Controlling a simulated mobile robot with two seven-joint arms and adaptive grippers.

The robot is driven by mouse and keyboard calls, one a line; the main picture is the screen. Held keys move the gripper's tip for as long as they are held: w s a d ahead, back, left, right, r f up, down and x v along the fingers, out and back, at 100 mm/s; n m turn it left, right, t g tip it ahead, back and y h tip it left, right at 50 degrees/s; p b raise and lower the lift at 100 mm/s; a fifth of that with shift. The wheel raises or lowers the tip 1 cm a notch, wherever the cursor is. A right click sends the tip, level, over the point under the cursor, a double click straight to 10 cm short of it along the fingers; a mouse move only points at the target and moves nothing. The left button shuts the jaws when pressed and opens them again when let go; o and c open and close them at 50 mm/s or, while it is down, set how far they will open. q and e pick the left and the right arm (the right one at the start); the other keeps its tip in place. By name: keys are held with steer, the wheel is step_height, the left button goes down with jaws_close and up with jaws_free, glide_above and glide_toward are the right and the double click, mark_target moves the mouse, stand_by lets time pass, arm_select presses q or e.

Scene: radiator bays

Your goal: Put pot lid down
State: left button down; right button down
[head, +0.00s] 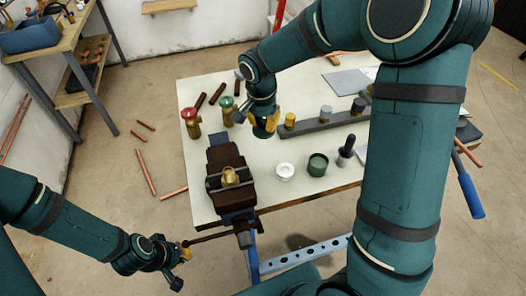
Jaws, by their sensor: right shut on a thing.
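My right gripper (262,121) is shut on a dark green pot lid (263,132), which shows just under its yellow fingertips. The lid is over the white table behind the vise; whether it touches the tabletop cannot be told. A green open pot (318,164) stands near the table's front edge, to the right of the vise. My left gripper (183,262) is low at the left, off the table, close to the end of the vise's handle bar. Its finger opening is too small to make out.
The vise (228,186) holds a brass fitting (230,176). A white pot (285,171) and a dark-handled brush (346,150) flank the green pot. Valves (191,122) stand at the back left. A grey rack (322,124) holds fittings.

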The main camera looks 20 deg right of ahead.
steer(key=b, duration=0.1)
glide_above(263, 152)
steer(key=f, duration=0.5)
steer(key=shift+s+a+f, duration=0.15)
steer(key=shift+s+f, duration=0.05)
steer(key=shift+f, duration=0.15)
steer(key=shift+f+b, duration=0.4)
steer(key=shift+f, duration=1.75)
steer(key=shift+r, duration=0.1)
steer(key=shift+f, duration=0.25)
steer(key=c, duration=1)
jaws_free()
steer(key=shift+r, duration=0.1)
